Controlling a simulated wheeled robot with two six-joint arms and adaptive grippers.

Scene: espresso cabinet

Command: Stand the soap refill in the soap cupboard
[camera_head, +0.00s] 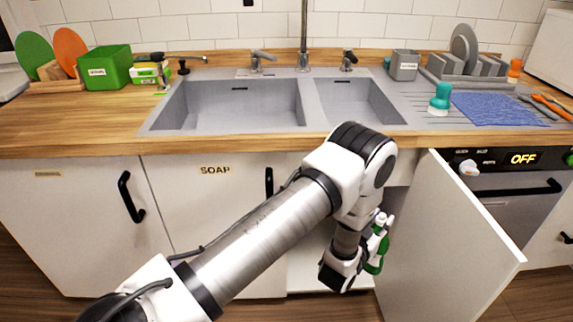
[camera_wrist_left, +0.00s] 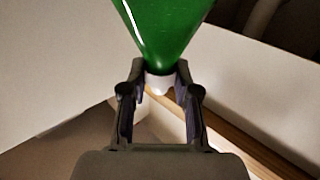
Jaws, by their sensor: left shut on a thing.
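A green bottle with a white neck (camera_wrist_left: 165,30), which I take for the soap refill, is held in my left gripper (camera_wrist_left: 158,85). In the wrist view the fingers close around the white neck, below the wide green body. In the head view the green bottle (camera_head: 376,256) shows to the right of my left wrist, in front of the open cupboard. Its fingers are hidden there. The soap cupboard's door (camera_head: 205,215) bears a SOAP label and is shut. My right gripper is not in view.
The cupboard to its right has its door (camera_head: 450,225) swung open to the right; its pale floor (camera_head: 310,270) shows behind my arm. Above are the counter (camera_head: 105,125) and double sink (camera_head: 240,105). An oven (camera_head: 515,205) stands at the right.

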